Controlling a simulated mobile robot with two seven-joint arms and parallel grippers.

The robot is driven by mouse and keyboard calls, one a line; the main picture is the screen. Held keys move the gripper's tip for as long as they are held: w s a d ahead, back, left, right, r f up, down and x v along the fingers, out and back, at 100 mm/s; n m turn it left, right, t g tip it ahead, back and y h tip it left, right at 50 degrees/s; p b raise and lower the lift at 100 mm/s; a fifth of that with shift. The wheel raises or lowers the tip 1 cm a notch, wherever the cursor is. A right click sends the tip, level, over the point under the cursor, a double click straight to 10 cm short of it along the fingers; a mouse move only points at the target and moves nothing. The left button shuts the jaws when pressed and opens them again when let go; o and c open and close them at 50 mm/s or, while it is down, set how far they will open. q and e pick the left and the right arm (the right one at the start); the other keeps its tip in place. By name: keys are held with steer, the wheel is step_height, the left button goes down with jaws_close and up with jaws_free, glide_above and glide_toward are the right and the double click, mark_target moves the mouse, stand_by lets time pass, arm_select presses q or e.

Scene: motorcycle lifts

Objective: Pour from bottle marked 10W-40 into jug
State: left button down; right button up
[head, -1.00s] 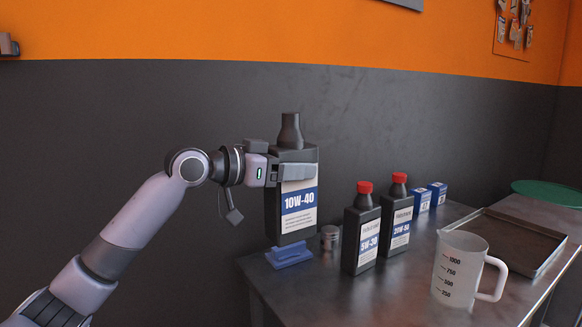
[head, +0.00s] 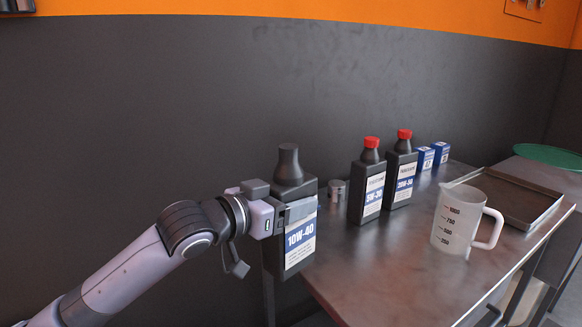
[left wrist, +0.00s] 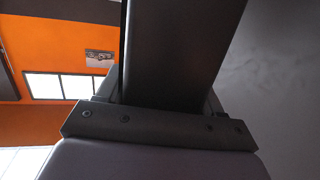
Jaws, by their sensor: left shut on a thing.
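The black bottle marked 10W-40 (head: 300,252) is upright in the head view, with a dark open-looking neck and no red cap. My left gripper (head: 292,211) is shut on its upper body, just left of the table's edge. In the left wrist view the dark bottle (left wrist: 180,50) fills the space between the fingers. The jug (head: 456,225) is translucent with measuring marks and a handle on its right. It stands on the table to the right, well apart from the bottle. Its contents cannot be made out. My right gripper is not in view.
Two red-capped black bottles (head: 367,187) (head: 400,178) stand between the held bottle and the jug. A small metal can (head: 336,190) and blue boxes (head: 426,158) are behind. A metal tray (head: 520,205) lies at right. The table's (head: 375,265) front left is clear.

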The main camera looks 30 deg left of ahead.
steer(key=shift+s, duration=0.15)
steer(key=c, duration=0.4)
arm_select(q)
steer(key=s+d+f+n+y, duration=0.1)
steer(key=s+d+f+y, duration=0.1)
steer(key=s+f, duration=0.3)
steer(key=s+d+f+n+t+y, duration=0.1)
steer(key=s+f, duration=0.4)
steer(key=f, duration=0.5)
steer(key=shift+s+d+f+n+y, duration=0.25)
steer(key=shift+d+n+y, duration=0.15)
steer(key=shift+n+y, duration=0.5)
